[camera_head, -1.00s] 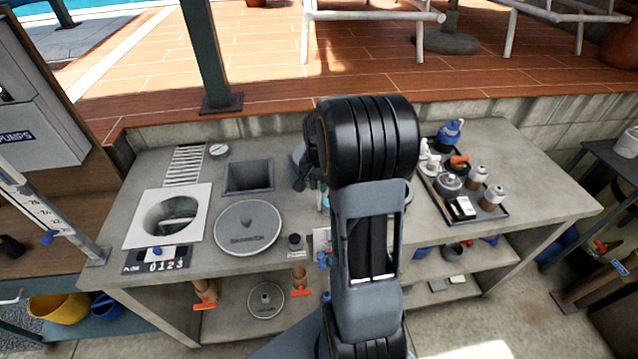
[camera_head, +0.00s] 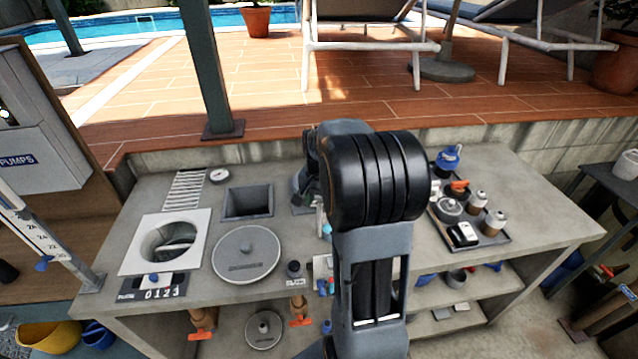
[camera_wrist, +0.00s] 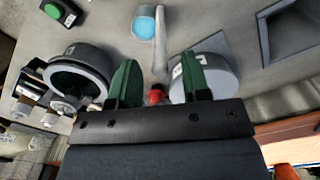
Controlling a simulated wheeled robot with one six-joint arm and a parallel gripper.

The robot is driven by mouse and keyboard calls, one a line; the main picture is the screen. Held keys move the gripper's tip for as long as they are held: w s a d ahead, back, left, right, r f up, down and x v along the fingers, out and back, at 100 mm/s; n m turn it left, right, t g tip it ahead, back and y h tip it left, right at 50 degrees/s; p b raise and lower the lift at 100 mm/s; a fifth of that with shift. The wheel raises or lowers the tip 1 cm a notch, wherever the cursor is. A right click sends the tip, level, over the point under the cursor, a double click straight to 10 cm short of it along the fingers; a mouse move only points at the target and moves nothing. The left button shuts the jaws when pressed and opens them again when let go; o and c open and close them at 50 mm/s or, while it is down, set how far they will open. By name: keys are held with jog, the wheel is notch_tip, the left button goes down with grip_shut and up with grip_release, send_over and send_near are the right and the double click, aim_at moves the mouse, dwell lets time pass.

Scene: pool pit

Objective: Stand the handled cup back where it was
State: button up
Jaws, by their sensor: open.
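My gripper (camera_wrist: 157,90) is open, with its two green fingers apart and pointing down at the bench. A dark, open round vessel (camera_wrist: 75,80) stands left of the fingers in the wrist view. A grey round body (camera_wrist: 212,82) is close behind the right finger, partly hidden by it. A small red thing (camera_wrist: 156,94) shows between the fingers; I cannot tell whether it is held or behind them.
A tray (camera_head: 494,242) with bottles stands at the bench's right. A square basin (camera_head: 248,202), a round lid (camera_head: 246,254) and a white-framed opening (camera_head: 140,258) fill the left. A light-blue round thing (camera_wrist: 145,22) lies ahead of the fingers.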

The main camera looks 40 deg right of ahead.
notch_tip(320, 180, up, 7)
jog(key=shift+f, duration=0.1)
jog(key=shift+a+r, duration=0.1)
jog(key=shift+r, duration=0.25)
jog(key=s+a+n+t, duration=0.4)
jog(key=s+a+n, duration=0.6)
jog(key=a, duration=0.7)
jog(key=shift+s+f+n, duration=0.25)
jog(key=shift+s+n, duration=0.05)
jog(key=shift+s, duration=0.95)
